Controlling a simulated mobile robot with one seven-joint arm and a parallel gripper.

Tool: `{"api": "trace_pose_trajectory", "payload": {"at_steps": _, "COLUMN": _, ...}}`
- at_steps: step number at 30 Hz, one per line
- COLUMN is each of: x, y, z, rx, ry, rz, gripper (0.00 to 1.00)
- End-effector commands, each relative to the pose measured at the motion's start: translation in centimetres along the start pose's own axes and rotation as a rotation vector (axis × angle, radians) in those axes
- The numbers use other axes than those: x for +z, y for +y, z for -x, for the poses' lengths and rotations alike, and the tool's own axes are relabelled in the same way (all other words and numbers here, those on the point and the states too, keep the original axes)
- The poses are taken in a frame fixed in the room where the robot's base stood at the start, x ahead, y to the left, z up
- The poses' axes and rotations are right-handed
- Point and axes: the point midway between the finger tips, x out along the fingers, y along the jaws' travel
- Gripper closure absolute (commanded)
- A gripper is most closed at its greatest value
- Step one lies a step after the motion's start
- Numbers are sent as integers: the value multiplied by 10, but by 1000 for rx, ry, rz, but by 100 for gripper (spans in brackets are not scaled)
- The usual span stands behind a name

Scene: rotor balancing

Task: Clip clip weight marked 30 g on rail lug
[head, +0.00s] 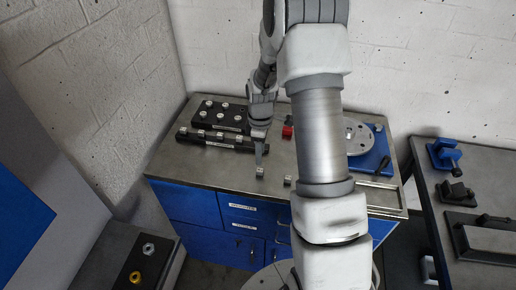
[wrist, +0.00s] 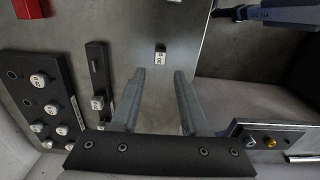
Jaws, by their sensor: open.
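My gripper (head: 259,158) points down over the front of the bench, open and empty; its two fingers (wrist: 157,74) stand apart in the wrist view. A small grey clip weight (wrist: 160,55) with a white marked face lies on the bench just beyond the fingertips, not touched by them. Its mark is too small to read surely. In the head view one small weight (head: 260,172) lies by the fingertips and another (head: 288,180) to its right. A long black rail (head: 215,139) carries several small blocks; one block (wrist: 97,103) shows in the wrist view. I cannot tell which part is the rail lug.
A black tray (head: 221,113) with several round weights stands behind the rail. A red block (head: 287,131) lies further back. A rotor disc (head: 355,137) on a blue base (head: 376,157) stands right, partly behind my arm. The bench's front edge is close.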

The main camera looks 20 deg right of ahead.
Motion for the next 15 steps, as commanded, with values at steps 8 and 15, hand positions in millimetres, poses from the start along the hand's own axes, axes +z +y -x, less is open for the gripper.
{"api": "trace_pose_trajectory", "payload": {"at_steps": 8, "x": 0, "y": -1, "z": -35, "rx": -1, "ry": -1, "rz": 1, "gripper": 55}}
{"api": "trace_pose_trajectory", "payload": {"at_steps": 15, "x": 0, "y": 0, "z": -67, "rx": 0, "ry": 0, "rz": -2, "gripper": 55}}
